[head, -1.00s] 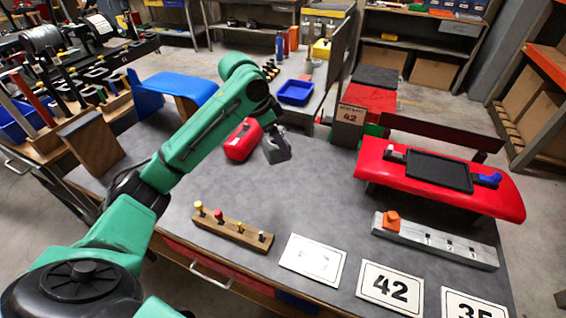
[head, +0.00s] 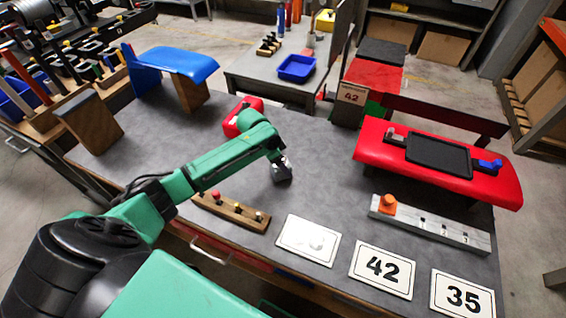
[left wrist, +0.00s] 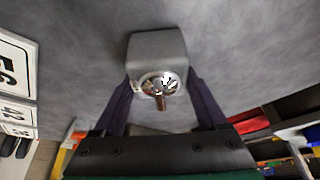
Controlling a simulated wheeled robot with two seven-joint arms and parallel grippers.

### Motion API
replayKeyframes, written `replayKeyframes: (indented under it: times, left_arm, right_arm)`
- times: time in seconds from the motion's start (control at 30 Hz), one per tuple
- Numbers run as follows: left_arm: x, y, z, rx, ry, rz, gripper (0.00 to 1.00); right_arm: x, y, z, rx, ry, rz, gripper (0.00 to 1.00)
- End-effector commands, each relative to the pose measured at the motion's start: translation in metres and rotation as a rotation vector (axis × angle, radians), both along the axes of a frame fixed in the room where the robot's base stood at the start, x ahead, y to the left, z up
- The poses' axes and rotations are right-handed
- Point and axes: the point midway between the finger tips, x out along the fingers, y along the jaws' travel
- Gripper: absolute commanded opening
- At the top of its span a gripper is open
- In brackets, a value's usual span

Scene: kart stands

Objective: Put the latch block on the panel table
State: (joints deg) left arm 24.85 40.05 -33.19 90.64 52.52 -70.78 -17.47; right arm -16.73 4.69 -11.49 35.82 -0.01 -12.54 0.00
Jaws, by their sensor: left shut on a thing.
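A small grey block (left wrist: 158,55), which I take for the latch block, has a round metal fitting on its near face. In the left wrist view my left gripper (left wrist: 160,88) is shut on it, with a dark finger on each side. In the head view my left gripper (head: 279,161) points down over the middle of the dark grey table (head: 330,190), with the block (head: 283,174) at its tip. I cannot tell whether the block touches the tabletop. My right gripper is not in view.
A red panel (head: 375,155) with a black screen stands at the right. A grey numbered rail (head: 440,229) with an orange knob, a wooden peg strip (head: 225,211) and number cards (head: 383,269) lie nearer. A red box (head: 240,110) and blue stand (head: 175,62) are behind. Tabletop around the block is clear.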

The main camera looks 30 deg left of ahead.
Motion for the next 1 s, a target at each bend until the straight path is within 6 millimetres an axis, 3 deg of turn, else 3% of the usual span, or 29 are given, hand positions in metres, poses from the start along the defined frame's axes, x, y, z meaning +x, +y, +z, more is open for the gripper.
replayKeyframes:
  times: [0.2, 0.23, 0.27, 0.53, 0.63, 1.0]
  left_arm:
    - [0.001, 0.0, -0.002, 0.001, -0.002, 0.0, 0.07]
    - [0.0, 0.0, -0.003, 0.001, -0.001, -0.001, 0.86]
    - [0.0, 0.0, -0.003, 0.001, -0.001, -0.001, 0.97]
    - [0.0, 0.001, -0.001, 0.0, -0.001, 0.0, 1.0]
    - [-0.003, 0.004, 0.01, -0.001, -0.003, 0.001, 1.0]
    - [-0.029, 0.027, 0.094, 0.001, -0.004, 0.0, 1.0]
  right_arm:
    - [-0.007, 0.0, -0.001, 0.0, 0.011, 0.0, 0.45]
    - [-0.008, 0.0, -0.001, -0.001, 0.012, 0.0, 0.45]
    - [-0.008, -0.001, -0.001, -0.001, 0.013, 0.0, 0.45]
    - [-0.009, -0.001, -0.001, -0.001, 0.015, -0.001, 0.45]
    - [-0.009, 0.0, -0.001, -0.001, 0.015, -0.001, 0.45]
    - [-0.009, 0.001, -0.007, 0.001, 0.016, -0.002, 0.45]
